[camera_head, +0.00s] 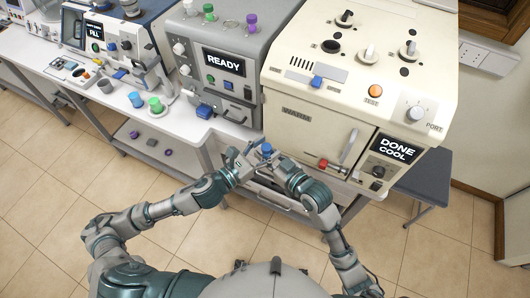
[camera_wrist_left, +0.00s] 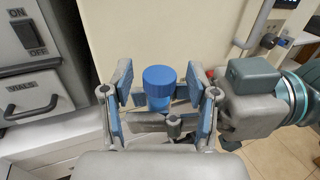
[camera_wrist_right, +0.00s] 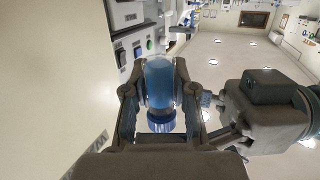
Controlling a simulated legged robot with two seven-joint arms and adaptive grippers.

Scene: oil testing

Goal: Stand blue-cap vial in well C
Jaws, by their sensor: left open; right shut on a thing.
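The blue-cap vial is held in front of the cream machine; its blue cap (camera_head: 266,148) shows in the head view between my two grippers. My right gripper (camera_head: 281,163) is shut on the vial. In the right wrist view the vial's clear body with blue liquid (camera_wrist_right: 159,82) sits between the fingers, the cap (camera_wrist_right: 161,120) towards the bottom of the picture. My left gripper (camera_wrist_left: 160,84) is open, its fingers on either side of the blue cap (camera_wrist_left: 159,76); I cannot tell whether they touch it. No label reading C is legible.
The cream machine (camera_head: 300,85) has several knobs and dark holes on top and a "DONE COOL" screen (camera_head: 396,150). A grey machine (camera_head: 228,45) reads "READY". A green-capped item (camera_head: 156,105) and a blue-capped item (camera_head: 135,99) stand on the white bench. A grey stool (camera_head: 425,175) stands right.

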